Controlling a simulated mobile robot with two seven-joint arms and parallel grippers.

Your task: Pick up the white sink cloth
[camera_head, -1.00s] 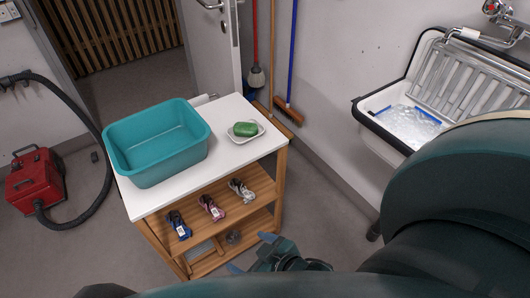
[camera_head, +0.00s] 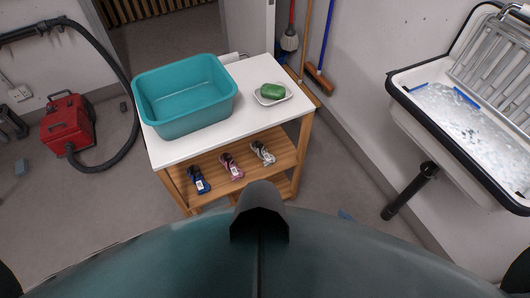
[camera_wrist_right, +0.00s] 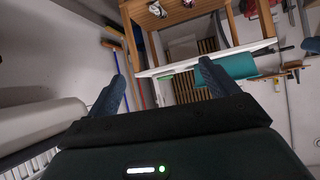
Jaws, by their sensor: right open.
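A white utility sink (camera_head: 411,112) with a black rim stands at the right in the head view. In it lies a white, speckled mass (camera_head: 452,118) with blue strips along its far side; I cannot tell whether this is the cloth, foam or water. A small white item (camera_head: 229,58) shows at the back edge of the cart, behind the teal basin, too small to identify. My right gripper (camera_wrist_right: 160,82) is open and empty in the right wrist view, away from the sink's inside. My left gripper is not in view.
A wooden cart (camera_head: 196,149) with a white top holds the teal basin (camera_head: 187,119) and a green sponge (camera_head: 272,91) on a dish. Brooms lean on the wall behind. A red vacuum (camera_head: 68,125) stands left.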

